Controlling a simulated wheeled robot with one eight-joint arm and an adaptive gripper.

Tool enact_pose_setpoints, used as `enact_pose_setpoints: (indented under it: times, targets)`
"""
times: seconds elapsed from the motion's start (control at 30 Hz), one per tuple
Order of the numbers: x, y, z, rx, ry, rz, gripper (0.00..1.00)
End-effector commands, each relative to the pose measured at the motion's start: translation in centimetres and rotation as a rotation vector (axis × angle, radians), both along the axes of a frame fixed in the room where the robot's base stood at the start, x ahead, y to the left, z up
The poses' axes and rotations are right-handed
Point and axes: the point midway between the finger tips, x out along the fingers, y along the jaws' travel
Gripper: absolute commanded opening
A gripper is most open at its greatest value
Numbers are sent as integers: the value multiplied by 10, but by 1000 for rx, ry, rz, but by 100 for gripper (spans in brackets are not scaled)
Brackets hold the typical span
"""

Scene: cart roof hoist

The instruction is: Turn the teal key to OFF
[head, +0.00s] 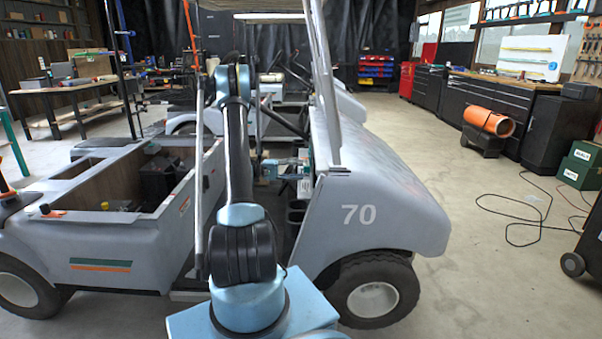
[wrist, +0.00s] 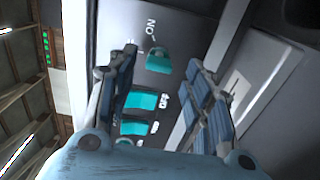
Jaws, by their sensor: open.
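The teal key (wrist: 158,60) sits on a dark panel (wrist: 178,40) in the wrist view, with an ON label at its far side, upside down in the picture. My gripper (wrist: 163,57) is open, one finger on each side of the key in the picture. The fingers appear apart from the key; I cannot tell how deep they reach. Two teal rocker-like switches (wrist: 142,100) are on the same panel, nearer the palm, with small labels that are hard to read. In the head view my arm reaches into the grey cart (head: 375,200), and the key is not discernible.
The cart's windscreen post (head: 322,85) and a thin upright pole (head: 199,170) stand close to my arm. The cart's open rear bed (head: 110,217) is to the left.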

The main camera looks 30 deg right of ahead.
Motion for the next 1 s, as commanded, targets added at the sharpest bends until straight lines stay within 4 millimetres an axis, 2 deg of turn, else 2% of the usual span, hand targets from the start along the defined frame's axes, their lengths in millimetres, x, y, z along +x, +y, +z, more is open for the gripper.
enact_pose_setpoints:
  times: [0.3,0.5,0.7,1.0]
  targets:
    - [34,52,-1,1,1,4,47]
    - [46,73,-1,1,1,2,47]
    - [50,80,-1,1,1,2,47]
    - [50,80,-1,1,1,2,47]
